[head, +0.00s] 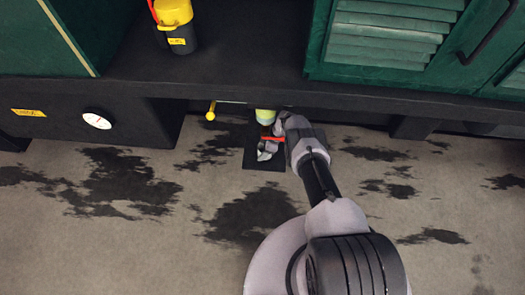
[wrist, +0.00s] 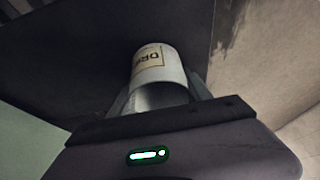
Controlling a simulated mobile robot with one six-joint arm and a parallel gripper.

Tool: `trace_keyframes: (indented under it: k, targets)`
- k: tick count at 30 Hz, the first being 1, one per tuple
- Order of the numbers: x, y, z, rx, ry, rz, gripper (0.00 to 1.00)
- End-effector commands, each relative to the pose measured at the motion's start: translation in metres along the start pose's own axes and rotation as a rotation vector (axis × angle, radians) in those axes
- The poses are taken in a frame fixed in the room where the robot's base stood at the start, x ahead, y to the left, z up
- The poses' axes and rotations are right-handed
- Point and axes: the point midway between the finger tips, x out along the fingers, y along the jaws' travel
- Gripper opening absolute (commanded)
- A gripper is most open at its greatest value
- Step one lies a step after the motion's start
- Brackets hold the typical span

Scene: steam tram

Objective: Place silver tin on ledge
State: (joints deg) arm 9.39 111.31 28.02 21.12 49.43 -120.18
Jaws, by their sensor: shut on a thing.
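The silver tin (wrist: 152,78) is a pale grey cylinder with a cream, dark-bordered label; the visible letters begin "DR". In the wrist view it sits between the fingers of my gripper (wrist: 158,98), which is shut on it. In the head view my gripper (head: 270,138) is low, just in front of and below the dark ledge (head: 230,90). A small pale and yellowish cylinder (head: 265,117) shows at the fingers there, its top cut off by the ledge edge; it appears to be the tin. I cannot tell its lower end.
A yellow-topped black canister (head: 177,28) stands on the ledge at left. A yellow-knobbed rod (head: 211,112) sticks out left of my gripper. A black square (head: 255,157) lies on the stained floor.

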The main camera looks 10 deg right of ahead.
Motion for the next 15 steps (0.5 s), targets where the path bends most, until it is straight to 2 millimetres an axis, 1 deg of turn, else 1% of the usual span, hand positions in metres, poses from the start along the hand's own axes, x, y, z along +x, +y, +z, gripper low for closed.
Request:
trace_keyframes:
  k: [2,3,5,6,15]
  targets:
    - [0.0033,0.0,0.0014,-0.001,0.001,0.001,0.15]
    - [0.0026,0.0002,0.0011,-0.001,0.0,0.0,0.65]
    - [0.0024,0.0002,0.001,-0.001,0.0,0.0,0.77]
    - [0.0024,0.0002,0.0011,-0.001,0.0,0.0,0.79]
    - [0.0017,0.0,0.001,0.0,0.0,0.0,0.79]
